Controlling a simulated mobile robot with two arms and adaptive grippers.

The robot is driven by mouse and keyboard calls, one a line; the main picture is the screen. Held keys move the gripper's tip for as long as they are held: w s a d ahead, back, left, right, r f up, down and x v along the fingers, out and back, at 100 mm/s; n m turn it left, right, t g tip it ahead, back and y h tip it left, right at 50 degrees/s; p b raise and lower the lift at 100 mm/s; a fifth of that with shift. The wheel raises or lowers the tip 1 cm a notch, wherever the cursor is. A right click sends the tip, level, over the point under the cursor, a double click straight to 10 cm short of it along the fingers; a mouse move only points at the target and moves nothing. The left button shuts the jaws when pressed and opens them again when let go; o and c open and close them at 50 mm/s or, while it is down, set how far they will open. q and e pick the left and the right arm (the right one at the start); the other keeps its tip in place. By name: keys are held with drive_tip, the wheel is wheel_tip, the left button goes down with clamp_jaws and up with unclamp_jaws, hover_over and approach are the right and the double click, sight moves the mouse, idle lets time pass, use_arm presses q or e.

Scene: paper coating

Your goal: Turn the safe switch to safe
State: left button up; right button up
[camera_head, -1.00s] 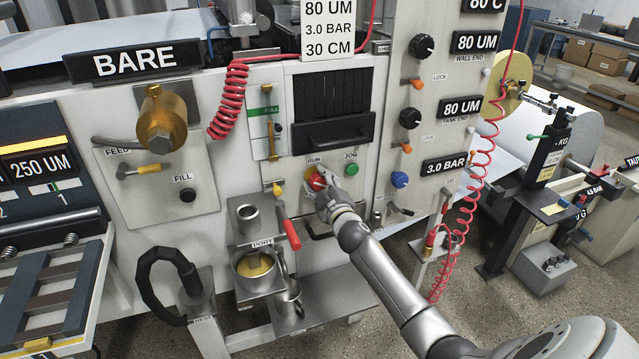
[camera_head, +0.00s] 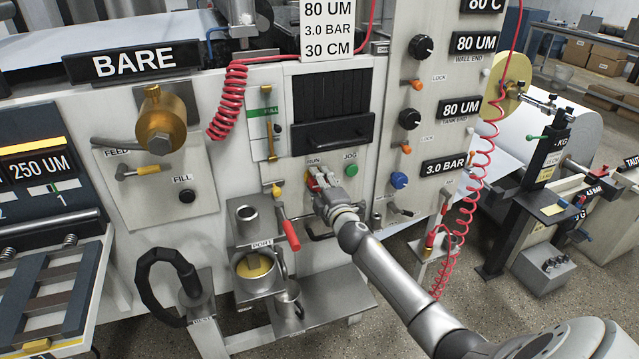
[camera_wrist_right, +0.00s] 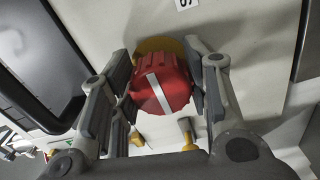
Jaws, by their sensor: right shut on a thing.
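The red rotary switch (camera_wrist_right: 160,84) has a white pointer line and a yellow base behind it. In the wrist view the line runs slantwise across the knob, from upper left to lower right. My right gripper (camera_wrist_right: 163,90) has a finger on each side of the knob and is shut on it. In the head view the switch (camera_head: 313,183) shows as red beyond the right gripper (camera_head: 322,182), below the RUN label and left of the green JOG button (camera_head: 351,170). Most of the switch's label is hidden. My left gripper is not in view.
A dark handled drawer front (camera_head: 332,133) is above the switch. A red-handled lever (camera_head: 290,235) hangs to its lower left, over a metal shelf (camera_head: 335,290) with cups. Blue and black knobs (camera_head: 399,180) are on the panel to the right.

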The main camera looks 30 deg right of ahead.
idle(0.3)
drive_tip(key=o, duration=1)
drive_tip(key=shift+o, duration=0.2)
drive_tip(key=v, duration=1.2)
drive_tip(key=shift+f, duration=0.1)
